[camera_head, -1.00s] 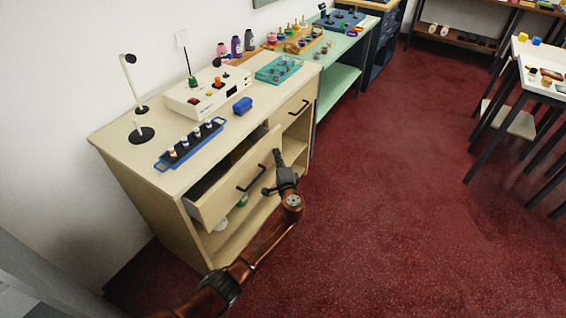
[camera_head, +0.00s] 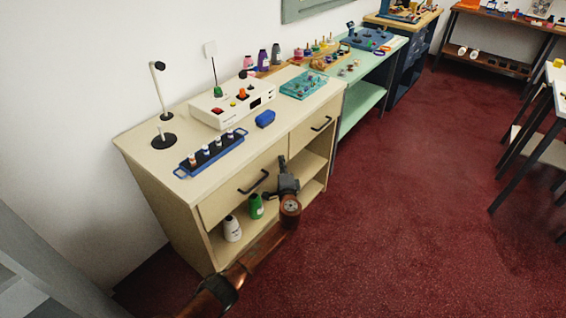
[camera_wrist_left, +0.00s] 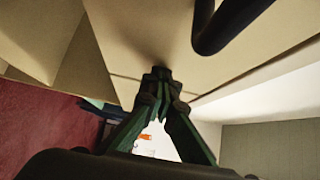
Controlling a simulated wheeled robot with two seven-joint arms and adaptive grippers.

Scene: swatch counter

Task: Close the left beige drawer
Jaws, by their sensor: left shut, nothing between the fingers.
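The left beige drawer (camera_head: 222,201) sits in the front of the beige counter, and its front looks flush with the cabinet. Its dark bar handle (camera_head: 254,182) shows near its middle; in the left wrist view the handle (camera_wrist_left: 205,38) is at the top, very close. My left gripper (camera_head: 282,160) is at the right end of the drawer front, its fingers pointing at it. In the left wrist view my left gripper (camera_wrist_left: 158,76) is shut and empty, its fingertips at or nearly touching the drawer front. My right gripper is not in view.
The right drawer (camera_head: 314,128) is shut beside it. An open shelf below holds a white spool (camera_head: 232,229) and a green spool (camera_head: 256,206). On the counter top are a blue tray (camera_head: 210,154) and a white device (camera_head: 232,104).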

